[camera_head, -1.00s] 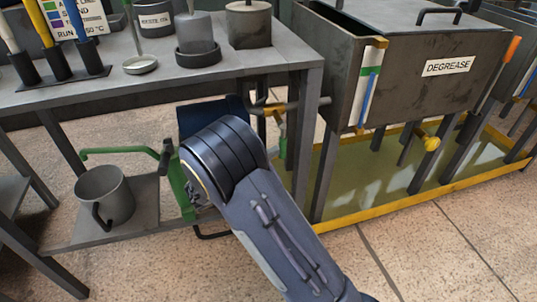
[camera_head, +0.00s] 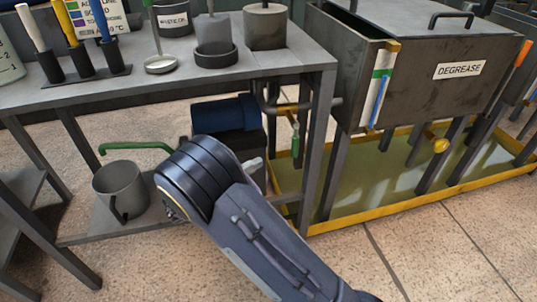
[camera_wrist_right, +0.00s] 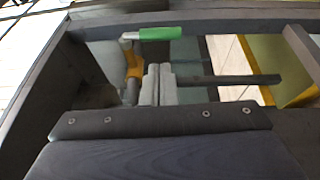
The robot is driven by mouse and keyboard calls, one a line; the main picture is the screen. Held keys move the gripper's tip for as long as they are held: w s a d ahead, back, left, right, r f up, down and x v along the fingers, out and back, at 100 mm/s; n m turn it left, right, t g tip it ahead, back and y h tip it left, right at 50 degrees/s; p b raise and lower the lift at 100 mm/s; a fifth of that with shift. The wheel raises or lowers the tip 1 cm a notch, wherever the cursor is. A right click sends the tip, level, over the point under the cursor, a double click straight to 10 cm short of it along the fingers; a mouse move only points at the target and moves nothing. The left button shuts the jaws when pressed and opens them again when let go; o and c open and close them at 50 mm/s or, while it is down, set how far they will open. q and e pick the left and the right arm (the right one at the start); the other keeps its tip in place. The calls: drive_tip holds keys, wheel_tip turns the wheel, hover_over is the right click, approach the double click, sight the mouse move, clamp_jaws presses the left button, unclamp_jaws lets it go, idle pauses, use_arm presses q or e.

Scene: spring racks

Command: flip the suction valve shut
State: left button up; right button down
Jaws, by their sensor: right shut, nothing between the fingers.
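The suction valve has a yellow body (camera_head: 288,107) on the grey pipe beside the bench leg. Its green handle (camera_head: 295,140) hangs down in the head view. In the right wrist view the green handle (camera_wrist_right: 160,34) lies level above the fingers, with the yellow body (camera_wrist_right: 133,65) at its left end. My right gripper (camera_wrist_right: 158,72) is shut and empty, its fingertips a little below the handle in that view, seemingly apart from it. In the head view my right forearm and wrist hide most of the gripper. My left gripper is not in view.
A blue motor (camera_head: 225,114) sits under the bench (camera_head: 120,91), close to my wrist. A grey mug (camera_head: 121,188) and a green pipe (camera_head: 135,147) are left of it. The degrease tank (camera_head: 410,90) stands right, above a yellow-rimmed tray (camera_head: 400,211). Bench legs flank the valve.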

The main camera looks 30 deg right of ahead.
drive_tip(key=a, duration=0.4)
drive_tip(key=shift+s+a+p, duration=0.15)
drive_tip(key=shift+s+p, duration=0.1)
drive_tip(key=shift+p, duration=0.05)
